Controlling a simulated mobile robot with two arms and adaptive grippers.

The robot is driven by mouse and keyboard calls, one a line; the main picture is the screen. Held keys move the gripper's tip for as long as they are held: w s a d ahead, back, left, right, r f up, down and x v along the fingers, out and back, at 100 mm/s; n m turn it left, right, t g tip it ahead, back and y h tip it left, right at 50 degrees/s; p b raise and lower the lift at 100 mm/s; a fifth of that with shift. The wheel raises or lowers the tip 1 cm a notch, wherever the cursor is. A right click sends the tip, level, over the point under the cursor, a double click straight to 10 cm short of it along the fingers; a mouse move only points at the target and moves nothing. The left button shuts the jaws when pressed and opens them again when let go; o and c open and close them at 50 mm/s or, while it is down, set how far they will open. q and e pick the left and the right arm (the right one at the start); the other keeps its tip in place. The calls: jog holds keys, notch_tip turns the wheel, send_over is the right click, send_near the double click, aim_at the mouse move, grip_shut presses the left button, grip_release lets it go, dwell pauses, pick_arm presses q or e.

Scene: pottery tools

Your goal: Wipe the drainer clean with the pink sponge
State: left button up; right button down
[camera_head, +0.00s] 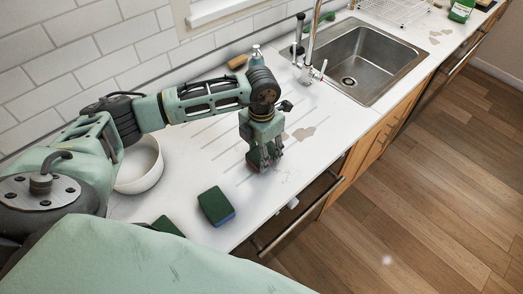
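The drainer (225,138) is the grooved white area of the counter to the left of the sink. Brown stains (303,133) mark it near its right side. My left gripper (264,160) points down at the drainer, just left of the stains. A small reddish-pink piece, apparently the pink sponge (256,160), shows between its fingers, low at the counter surface. The fingers hide most of it, and I cannot tell whether it touches the counter. My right gripper is not in view.
A green sponge with a blue underside (215,205) lies near the front edge, with another dark green piece (167,226) beside it. A white bowl (141,168) stands behind my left arm. The sink (365,62), tap (313,45) and wire rack (395,10) are farther right.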

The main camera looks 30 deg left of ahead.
aim_at(269, 148)
pick_arm(q)
jog(key=shift+f+b, duration=0.4)
jog(key=shift+f, duration=0.1)
jog(key=shift+s+a, duration=0.25)
jog(key=shift+s, duration=0.5)
jog(key=shift+s+a, duration=0.25)
jog(key=shift+s, duration=0.5)
jog(key=shift+w, duration=0.15)
jog(key=shift+w+d+f+b, duration=0.1)
jog(key=shift+w+d+b, duration=0.15)
jog(key=shift+w+b, duration=0.35)
jog(key=shift+w+d+r+b, duration=0.1)
jog(key=shift+w+d+b, duration=0.2)
jog(key=shift+w, duration=0.5)
jog(key=shift+w+d+f+b, duration=0.1)
jog(key=shift+w+d+b, duration=0.25)
jog(key=shift+w, duration=0.35)
jog(key=shift+w+d+b, duration=0.15)
jog(key=shift+w+b, duration=0.2)
jog(key=shift+w, duration=0.4)
